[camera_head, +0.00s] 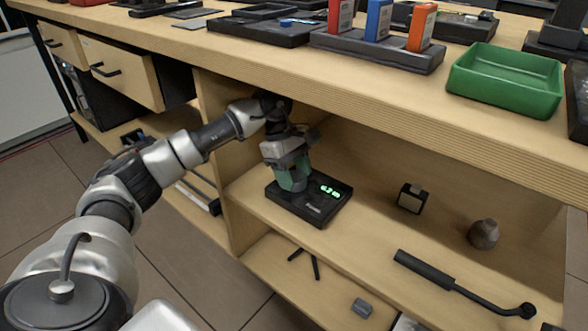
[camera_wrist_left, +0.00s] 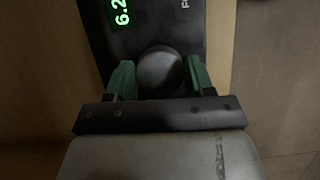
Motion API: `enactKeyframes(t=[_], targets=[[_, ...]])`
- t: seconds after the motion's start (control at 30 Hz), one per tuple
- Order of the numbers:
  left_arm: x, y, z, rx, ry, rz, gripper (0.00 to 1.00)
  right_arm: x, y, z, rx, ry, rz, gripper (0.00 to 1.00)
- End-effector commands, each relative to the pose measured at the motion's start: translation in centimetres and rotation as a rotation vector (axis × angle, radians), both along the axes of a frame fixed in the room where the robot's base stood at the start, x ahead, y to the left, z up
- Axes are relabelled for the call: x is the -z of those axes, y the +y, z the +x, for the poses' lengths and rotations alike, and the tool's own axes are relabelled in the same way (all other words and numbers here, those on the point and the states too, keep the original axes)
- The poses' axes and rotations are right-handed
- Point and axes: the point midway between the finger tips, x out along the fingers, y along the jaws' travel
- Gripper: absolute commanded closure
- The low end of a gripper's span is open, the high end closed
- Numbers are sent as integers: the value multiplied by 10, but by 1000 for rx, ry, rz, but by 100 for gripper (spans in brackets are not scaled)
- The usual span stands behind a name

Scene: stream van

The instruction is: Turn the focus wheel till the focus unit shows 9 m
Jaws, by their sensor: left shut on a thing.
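The focus unit (camera_head: 312,208) is a black box on the upper shelf under the counter. Its green display (camera_head: 330,190) reads about 6.2 m; in the left wrist view the lit digits (camera_wrist_left: 121,12) show 6.2, cut off at the edge. The focus wheel (camera_wrist_left: 160,70) is a dark round knob on top of the unit. My left gripper (camera_head: 292,182) reaches down onto the unit, its green fingers on both sides of the wheel and shut on it. The gripper hides the wheel in the head view. My right gripper is not in view.
The counter edge (camera_head: 300,70) overhangs the shelf, close above my left arm. A shelf side panel (camera_head: 215,120) stands left of the unit. To the right are a small black block (camera_head: 411,198), a brownish round object (camera_head: 483,234) and a black-handled tool (camera_head: 425,268).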

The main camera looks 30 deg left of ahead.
Motion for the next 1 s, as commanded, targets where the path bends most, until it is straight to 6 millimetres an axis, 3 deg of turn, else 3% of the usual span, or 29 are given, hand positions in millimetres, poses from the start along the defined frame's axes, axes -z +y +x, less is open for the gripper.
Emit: enactKeyframes(t=[0.57,0.6,0.73,1.0], targets=[[1,0,0,36,2,1,70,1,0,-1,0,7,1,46],[1,0,0,36,2,1,44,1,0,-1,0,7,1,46],[1,0,0,35,1,1,24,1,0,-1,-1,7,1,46],[1,0,0,32,1,1,23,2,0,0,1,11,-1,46]])
